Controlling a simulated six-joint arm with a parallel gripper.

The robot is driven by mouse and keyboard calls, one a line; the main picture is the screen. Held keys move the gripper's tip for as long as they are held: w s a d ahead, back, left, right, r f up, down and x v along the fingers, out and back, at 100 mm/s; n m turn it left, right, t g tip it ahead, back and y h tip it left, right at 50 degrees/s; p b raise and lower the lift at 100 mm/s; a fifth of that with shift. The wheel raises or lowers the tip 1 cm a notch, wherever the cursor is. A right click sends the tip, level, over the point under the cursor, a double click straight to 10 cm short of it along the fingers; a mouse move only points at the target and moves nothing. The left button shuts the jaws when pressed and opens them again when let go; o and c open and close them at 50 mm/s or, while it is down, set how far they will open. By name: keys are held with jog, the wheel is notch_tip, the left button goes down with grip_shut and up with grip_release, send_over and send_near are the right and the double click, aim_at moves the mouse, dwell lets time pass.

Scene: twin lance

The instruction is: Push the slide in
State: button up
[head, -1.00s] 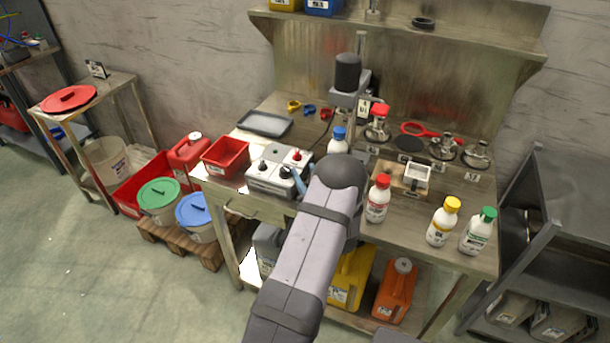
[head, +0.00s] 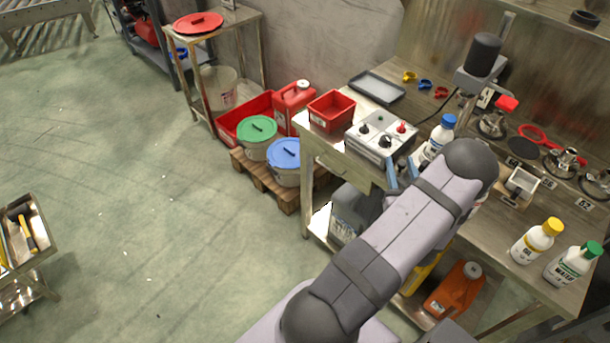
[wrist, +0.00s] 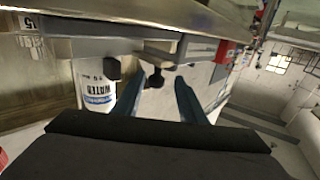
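I cannot tell for sure which part is the slide. The grey control box (head: 381,138) sits near the bench's front edge, with black knobs and a red knob on top. My gripper (head: 402,176) is just in front of it, its two blue-grey fingers pointing at the box. In the wrist view my gripper (wrist: 162,92) is open, its fingers apart with nothing clearly held. A black knob (wrist: 156,79) shows between and beyond the fingertips; contact cannot be told. My arm covers part of the bench front.
A blue-capped bottle (head: 440,136) stands right beside the box; a white labelled bottle (wrist: 96,88) is left of the fingers. A red bin (head: 331,110) is left of the box. Yellow-capped (head: 537,241) and green-capped (head: 573,264) bottles stand at right. The floor at left is open.

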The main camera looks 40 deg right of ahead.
jog(key=b+v, duration=0.1)
jog(key=v, duration=0.2)
jog(key=shift+s+f, duration=0.15)
jog(key=shift+s, duration=0.05)
jog(key=w+d+r+p, duration=0.1)
jog(key=w+r+p, duration=0.1)
jog(key=w+r, duration=0.2)
jog(key=w+a+f+n+g+y+b, duration=0.1)
jog(key=w+a+f+n+y+b, duration=0.2)
jog(key=w, duration=0.7)
jog(key=w+a+f+n+g+y, duration=0.1)
jog(key=w+a+n+g+y, duration=0.1)
jog(key=a, duration=0.5)
jog(key=w+a+f+n+g+y, duration=0.2)
jog(key=w+a+n+y, duration=0.1)
jog(key=a, duration=0.5)
jog(key=shift+w+f+b, duration=0.25)
jog(key=shift+w+b, duration=0.1)
jog(key=shift+w, duration=0.45)
